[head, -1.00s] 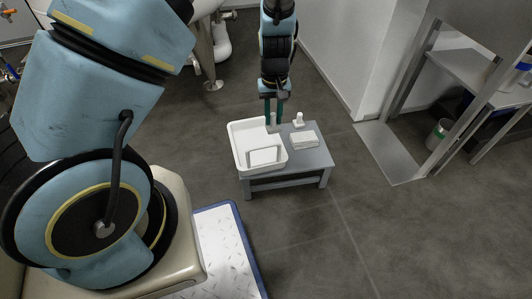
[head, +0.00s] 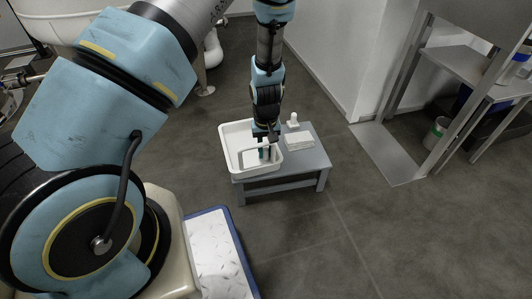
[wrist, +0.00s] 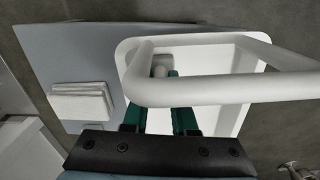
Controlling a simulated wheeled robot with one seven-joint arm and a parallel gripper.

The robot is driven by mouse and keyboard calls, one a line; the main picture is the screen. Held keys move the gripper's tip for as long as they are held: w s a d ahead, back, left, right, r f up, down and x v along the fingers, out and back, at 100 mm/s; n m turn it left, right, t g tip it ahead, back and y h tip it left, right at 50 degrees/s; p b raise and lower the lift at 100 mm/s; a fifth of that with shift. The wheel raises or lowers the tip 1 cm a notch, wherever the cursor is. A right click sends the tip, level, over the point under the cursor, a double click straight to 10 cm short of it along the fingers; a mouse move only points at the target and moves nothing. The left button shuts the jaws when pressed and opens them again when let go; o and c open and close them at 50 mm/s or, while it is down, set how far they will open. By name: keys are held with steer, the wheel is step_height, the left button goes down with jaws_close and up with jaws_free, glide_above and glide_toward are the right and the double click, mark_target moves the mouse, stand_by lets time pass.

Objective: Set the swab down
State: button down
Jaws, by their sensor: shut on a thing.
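My gripper (head: 265,153) points down into the white tray (head: 227,150) on the low grey table, over its right part. In the wrist view its two green fingers (wrist: 160,76) are closed on a small pale piece, which I take for the swab (wrist: 160,70). Only part of the swab shows; a white bar and the fingers cover the rest. I cannot tell whether the swab touches the tray floor. The tray also shows in the wrist view (wrist: 245,112), below the fingers.
A white tubular frame (wrist: 210,90) crosses close in front of the fingers. A stack of white cloths or pads (head: 300,139) and a small white bottle (head: 294,120) stand on the grey table (head: 313,160), right of the tray. Open floor lies right of the table.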

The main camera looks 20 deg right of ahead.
mark_target(266, 150)
steer(key=shift+f, duration=0.1)
steer(key=c, duration=0.7)
jaws_free()
step_height(266, 150, up, 12)
steer(key=p, duration=0.5)
steer(key=w+a+r+n, duration=0.1)
steer(key=w+a+r, duration=0.2)
steer(key=a+r, duration=0.5)
steer(key=s+a+r, duration=0.2)
steer(key=a+r, duration=0.5)
steer(key=a, duration=0.4)
steer(key=s+a+r+t, duration=0.1)
steer(key=s+a+r, duration=0.1)
steer(key=a+r, duration=0.4)
steer(key=a, duration=0.5)
steer(key=shift+s+r+n+t, duration=0.3)
steer(key=shift+s+r+n, duration=0.05)
steer(key=shift+r+n, duration=0.05)
